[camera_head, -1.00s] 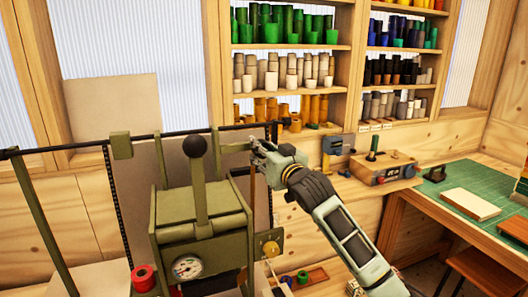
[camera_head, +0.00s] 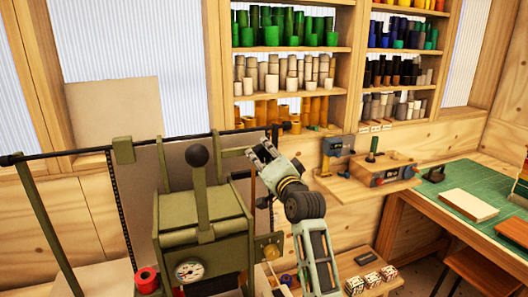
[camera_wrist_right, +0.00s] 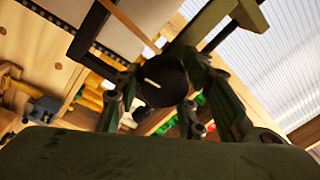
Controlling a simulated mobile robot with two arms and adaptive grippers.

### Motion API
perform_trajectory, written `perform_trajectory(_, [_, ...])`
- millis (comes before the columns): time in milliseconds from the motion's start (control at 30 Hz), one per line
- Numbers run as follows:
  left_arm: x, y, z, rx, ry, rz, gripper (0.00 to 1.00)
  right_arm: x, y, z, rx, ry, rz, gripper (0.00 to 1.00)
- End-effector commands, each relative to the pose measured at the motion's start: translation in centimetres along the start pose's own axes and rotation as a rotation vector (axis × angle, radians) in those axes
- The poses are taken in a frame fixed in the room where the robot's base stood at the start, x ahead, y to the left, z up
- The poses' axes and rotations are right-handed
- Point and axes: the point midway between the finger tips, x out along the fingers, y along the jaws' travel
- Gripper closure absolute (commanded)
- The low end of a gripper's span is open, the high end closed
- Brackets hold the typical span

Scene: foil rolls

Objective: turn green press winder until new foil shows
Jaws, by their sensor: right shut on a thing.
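The green press (camera_head: 203,215) stands at the lower middle of the head view, with a black ball-topped lever (camera_head: 199,185) and a round gauge. My right gripper (camera_head: 263,153) is at the press's upper right, by the end of a green bracket. In the right wrist view, a round black winder knob (camera_wrist_right: 163,82) with a white mark sits between my right fingers, which are shut on it. A thin brown strip (camera_head: 253,185) hangs below the bracket in the head view; I cannot tell if it is foil. My left gripper is out of view.
A red roll (camera_head: 146,280) is at the press's lower left. A black rail (camera_head: 70,153) runs behind the press. Shelves of coloured rolls (camera_head: 290,70) line the back wall. A bench with a green mat (camera_head: 480,195) is at right. Small patterned blocks (camera_head: 372,280) lie low right.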

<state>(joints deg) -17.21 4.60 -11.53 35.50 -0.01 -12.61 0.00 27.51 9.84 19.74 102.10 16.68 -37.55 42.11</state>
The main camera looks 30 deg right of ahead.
Motion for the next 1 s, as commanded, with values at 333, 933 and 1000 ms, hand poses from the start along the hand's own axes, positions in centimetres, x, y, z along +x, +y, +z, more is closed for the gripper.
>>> perform_trajectory(333, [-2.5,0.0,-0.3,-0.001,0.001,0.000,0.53,0.0,0.1,0.4,0.300,0.018,0.017,0.90])
perform_trajectory(933, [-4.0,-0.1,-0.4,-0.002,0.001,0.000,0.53,0.0,0.4,0.8,0.509,0.034,0.024,0.90])
perform_trajectory(1000, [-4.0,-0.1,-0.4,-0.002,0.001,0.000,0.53,0.0,0.4,0.8,0.512,0.034,0.025,0.90])
